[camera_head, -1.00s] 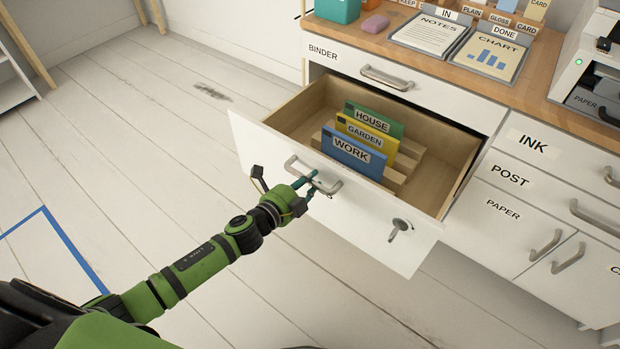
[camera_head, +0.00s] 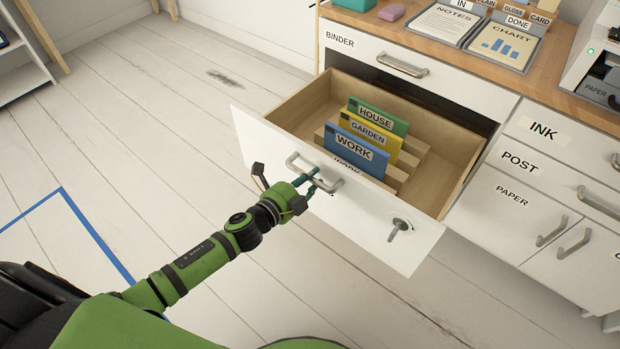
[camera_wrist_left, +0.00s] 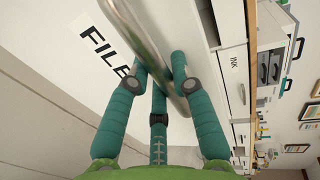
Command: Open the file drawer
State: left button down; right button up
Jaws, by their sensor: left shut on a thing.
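The file drawer (camera_head: 410,245) is pulled well out of the white cabinet in the head view. Its inside shows a green HOUSE folder (camera_head: 378,116), a yellow GARDEN folder (camera_head: 369,135) and a blue WORK folder (camera_head: 352,152) upright in a wooden rack. A key (camera_head: 398,229) sits in the lock on the drawer front. My left gripper (camera_head: 312,183) is shut on the drawer's metal handle (camera_head: 331,186). The left wrist view shows its teal fingers around the handle bar (camera_wrist_left: 142,45), beside the FILE label (camera_wrist_left: 103,52). My right gripper is not in view.
The BINDER drawer (camera_head: 450,87) above is shut. Closed INK and POST drawers and PAPER doors (camera_head: 508,208) stand to the right. Trays and a printer (camera_head: 597,70) are on the desktop. The plank floor (camera_head: 180,130) left of the drawer is clear, with blue tape at far left.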

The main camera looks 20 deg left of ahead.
pick_arm(q)
jog(key=c, duration=1)
grip_release()
jog(key=shift+c, duration=0.2)
jog(key=shift+s+a, duration=0.1)
jog(key=v, duration=1.1)
jog(key=shift+s, duration=0.4)
jog(key=shift+a, duration=0.1)
